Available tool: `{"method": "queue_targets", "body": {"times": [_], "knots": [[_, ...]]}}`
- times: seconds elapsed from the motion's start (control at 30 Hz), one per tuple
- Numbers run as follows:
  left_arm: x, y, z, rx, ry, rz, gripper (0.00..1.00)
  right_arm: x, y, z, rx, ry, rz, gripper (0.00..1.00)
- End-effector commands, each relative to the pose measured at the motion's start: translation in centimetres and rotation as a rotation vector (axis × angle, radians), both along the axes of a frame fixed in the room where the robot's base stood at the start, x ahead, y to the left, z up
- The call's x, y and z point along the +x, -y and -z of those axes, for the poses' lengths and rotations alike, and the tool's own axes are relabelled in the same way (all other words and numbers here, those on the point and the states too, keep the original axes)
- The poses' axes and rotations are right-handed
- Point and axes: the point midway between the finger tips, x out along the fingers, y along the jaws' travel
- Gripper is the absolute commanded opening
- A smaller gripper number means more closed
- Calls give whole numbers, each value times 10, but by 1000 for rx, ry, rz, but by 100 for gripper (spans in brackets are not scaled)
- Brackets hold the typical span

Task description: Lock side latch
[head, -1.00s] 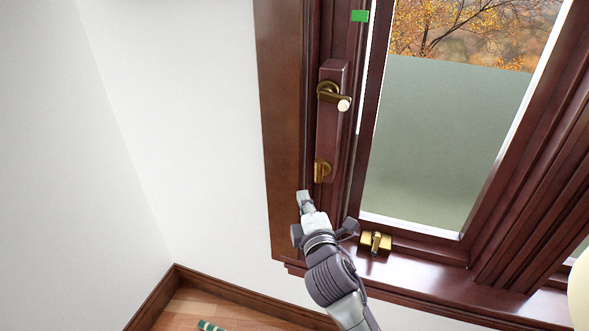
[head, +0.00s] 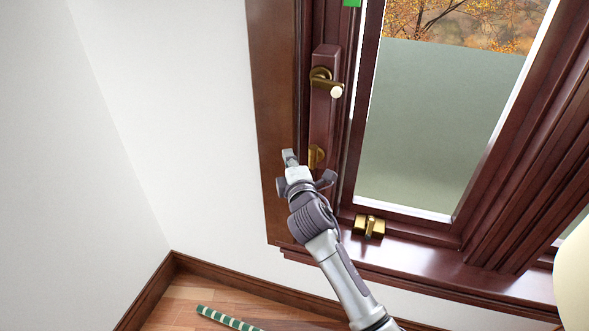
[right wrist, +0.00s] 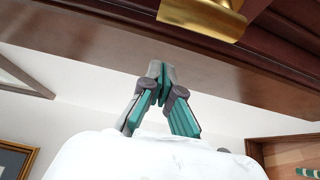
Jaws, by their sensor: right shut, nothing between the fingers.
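The brass side latch (head: 316,157) sits low on the dark wooden side strip of the window frame in the head view. My right gripper (head: 289,158) is just left of it and seems slightly in front of the frame. In the right wrist view a brass piece (right wrist: 203,16), apparently the latch, shows at the top, above and right of the right gripper (right wrist: 163,76). The gripper's fingers are shut together and empty, with a visible gap to the brass. Whether any other part of the gripper touches the latch cannot be told. My left gripper is not in view.
A brass lever handle (head: 328,85) juts out above the latch. Another brass latch (head: 369,227) sits on the lower window rail. The white wall (head: 165,120) at left is clear. A green striped stick (head: 228,319) lies on the floor.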

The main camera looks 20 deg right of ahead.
Motion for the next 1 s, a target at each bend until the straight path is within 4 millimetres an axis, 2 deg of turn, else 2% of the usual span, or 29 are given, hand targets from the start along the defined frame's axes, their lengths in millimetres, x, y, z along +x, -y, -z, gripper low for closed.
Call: {"method": "queue_targets", "body": {"times": [0.03,0.2,0.33,0.77,1.0], "knots": [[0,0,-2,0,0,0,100,11,1,-1,1,-1,1,0],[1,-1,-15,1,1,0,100,-2,25,-2,-2,-2,1,0],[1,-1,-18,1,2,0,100,-6,35,-1,0,-1,1,0],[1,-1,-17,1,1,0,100,-7,38,1,2,0,0,0],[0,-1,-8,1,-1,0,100,-8,38,2,36,23,0,0]]}}
